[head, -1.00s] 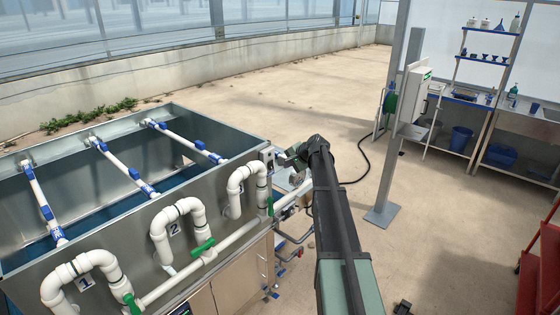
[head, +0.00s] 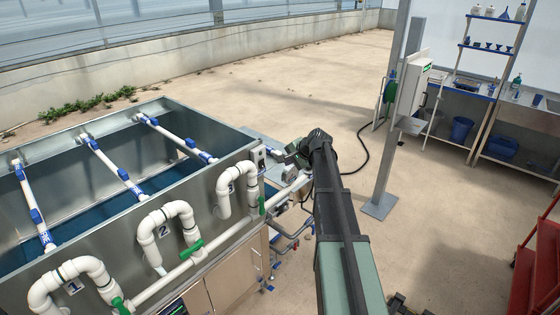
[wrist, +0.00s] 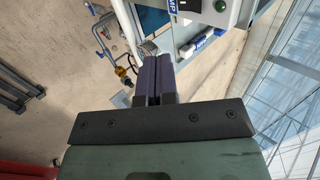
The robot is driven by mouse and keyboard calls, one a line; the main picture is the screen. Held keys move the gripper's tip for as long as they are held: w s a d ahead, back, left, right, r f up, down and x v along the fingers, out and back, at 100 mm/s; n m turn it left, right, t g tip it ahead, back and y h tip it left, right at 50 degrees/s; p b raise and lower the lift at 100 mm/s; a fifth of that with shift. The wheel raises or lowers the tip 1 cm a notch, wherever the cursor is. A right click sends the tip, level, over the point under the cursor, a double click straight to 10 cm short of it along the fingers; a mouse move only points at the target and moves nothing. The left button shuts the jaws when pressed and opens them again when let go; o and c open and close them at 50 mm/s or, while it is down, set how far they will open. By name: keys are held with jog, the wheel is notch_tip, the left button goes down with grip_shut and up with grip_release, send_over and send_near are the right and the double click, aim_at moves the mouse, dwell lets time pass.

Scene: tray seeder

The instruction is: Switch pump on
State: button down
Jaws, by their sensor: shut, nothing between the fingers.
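The pump switch box (wrist: 215,12) is at the top of the wrist view, cut off by the edge.
The grey tank (head: 190,200) has white pipes with green valve handles (head: 192,249) along its front. Blue and grey pipework (head: 285,240) stands below the box. A steel post (head: 397,130) with a control cabinet is to the right. Open floor lies between.

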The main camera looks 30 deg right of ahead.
aim_at(262, 164)
jog(key=b+x, duration=0.2)
jog(key=x, duration=0.2)
jog(key=w+r+b+x, duration=0.1)
jog(key=b+x, duration=0.2)
jog(key=x, duration=0.1)
jog(key=a+b+x, duration=0.1)
jog(key=b+x, duration=0.1)
jog(key=x, duration=0.3)
jog(key=shift+w+r+b, duration=0.3)
jog(key=shift+r+b, duration=0.05)
jog(key=shift+a, duration=0.1)
